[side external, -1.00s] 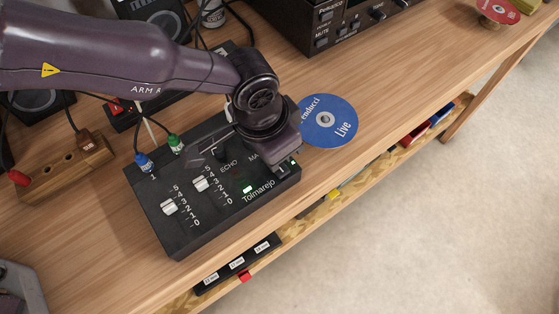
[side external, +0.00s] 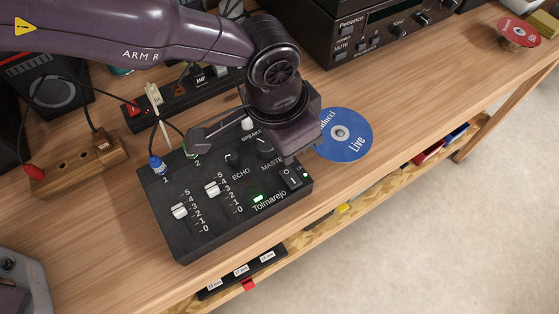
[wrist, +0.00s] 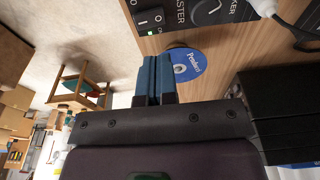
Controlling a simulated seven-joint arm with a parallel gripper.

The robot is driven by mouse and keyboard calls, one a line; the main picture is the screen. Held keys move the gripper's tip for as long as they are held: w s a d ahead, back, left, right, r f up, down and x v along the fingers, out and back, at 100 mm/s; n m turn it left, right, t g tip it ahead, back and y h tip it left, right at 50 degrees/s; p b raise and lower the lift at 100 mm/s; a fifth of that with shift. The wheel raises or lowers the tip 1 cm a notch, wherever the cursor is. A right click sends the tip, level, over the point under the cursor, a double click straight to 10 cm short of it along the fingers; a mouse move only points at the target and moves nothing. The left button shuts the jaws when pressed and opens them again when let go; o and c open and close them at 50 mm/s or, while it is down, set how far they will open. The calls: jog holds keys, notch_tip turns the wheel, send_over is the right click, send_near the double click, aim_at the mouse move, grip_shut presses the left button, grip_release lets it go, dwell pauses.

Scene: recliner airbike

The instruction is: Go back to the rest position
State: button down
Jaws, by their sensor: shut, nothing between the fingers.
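My gripper (side external: 298,156) hangs over the right end of the black Tolmarejo mixer (side external: 185,245), above its power switch (side external: 290,178). In the wrist view my gripper (wrist: 154,78) has its two blue fingers pressed together with nothing between them. The power switch also shows there (wrist: 150,19), with a lit green light beside it, apart from the fingertips. A green light is also lit by the mixer's name. The two sliders (side external: 180,211) and the master knob (side external: 265,145) are in view.
A blue disc (side external: 350,146) lies on the wooden table right of the mixer. A black amplifier (side external: 375,42) stands behind. Cables run from the mixer to a power strip (side external: 170,107). A wooden socket block (side external: 80,165) is at left. The table's front edge is close to the mixer.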

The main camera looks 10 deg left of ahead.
jog(key=shift+s+a+f+g+y, duration=0.3)
jog(key=shift+s+a+f, duration=0.55)
jog(key=shift+a, duration=0.05)
jog(key=shift+s+a+r, duration=0.2)
jog(key=shift+a+r, duration=0.05)
jog(key=shift+a, duration=0.3)
jog(key=shift+s+a+r, duration=0.2)
jog(key=shift+a+r, duration=0.05)
jog(key=shift+a, duration=0.25)
jog(key=a+r+n, duration=0.2)
jog(key=a+r, duration=0.8)
jog(key=a, duration=0.3)
jog(key=s+a+r+n+t, duration=0.1)
jog(key=s+a+r, duration=0.3)
jog(key=a, duration=0.4)
jog(key=s+a+r+n+t, duration=0.2)
jog(key=s+a+r+n, duration=0.1)
jog(key=a, duration=0.6)
jog(key=s+a+r+n+t, duration=0.2)
jog(key=s+a+r+n, duration=0.1)
jog(key=s+a+r, duration=0.3)
jog(key=shift+s+a+y, duration=0.2)
jog(key=shift+a+y, duration=0.1)
jog(key=shift+a, duration=0.95)
